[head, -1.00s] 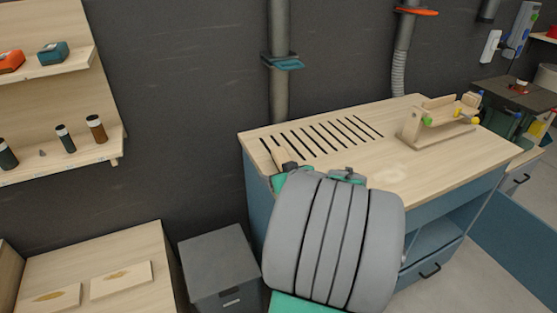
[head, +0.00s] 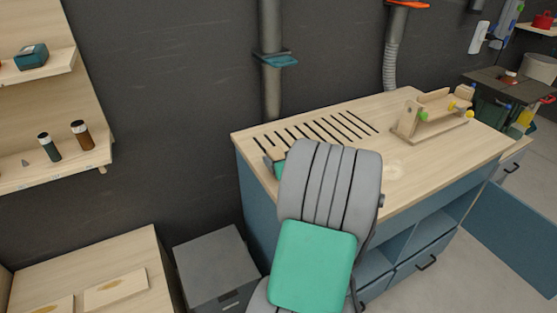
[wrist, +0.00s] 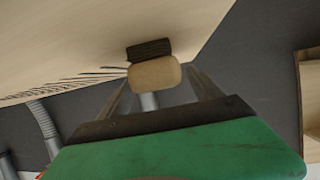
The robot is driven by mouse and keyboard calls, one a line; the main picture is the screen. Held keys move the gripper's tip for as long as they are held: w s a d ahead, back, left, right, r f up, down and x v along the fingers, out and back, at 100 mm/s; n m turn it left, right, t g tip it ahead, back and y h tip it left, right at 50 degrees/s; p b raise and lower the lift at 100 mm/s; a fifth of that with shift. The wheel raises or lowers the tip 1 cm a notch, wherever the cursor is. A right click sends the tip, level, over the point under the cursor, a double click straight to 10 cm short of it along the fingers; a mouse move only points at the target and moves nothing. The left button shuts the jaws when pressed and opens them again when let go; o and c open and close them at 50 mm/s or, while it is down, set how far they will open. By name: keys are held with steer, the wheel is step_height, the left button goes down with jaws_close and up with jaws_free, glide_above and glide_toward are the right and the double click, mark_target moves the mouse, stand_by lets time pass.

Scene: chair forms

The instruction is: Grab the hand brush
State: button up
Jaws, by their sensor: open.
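The hand brush shows in the wrist view as a rounded pale wooden end (wrist: 154,76) with a dark bristle block (wrist: 148,50) against the pale worktop. In the head view a small wooden piece of it (head: 275,154) shows at the near left corner of the workbench (head: 400,170), and my arm hides the rest. My gripper (wrist: 160,80) is open, its two fingers on either side of the brush's wooden end in the picture. I cannot tell whether they touch it. In the head view my arm covers most of the gripper.
A wooden clamp-like fixture (head: 432,117) stands on the right of the slotted worktop. A grey cabinet (head: 215,265) stands left of the bench. Wall shelves (head: 70,165) with small bottles are at the left. The middle of the worktop is clear.

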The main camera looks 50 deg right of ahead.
steer(key=shift+x, duration=1.2)
steer(key=shift+c, duration=0.5)
steer(key=c, duration=1.5)
steer(key=shift+r, duration=0.15)
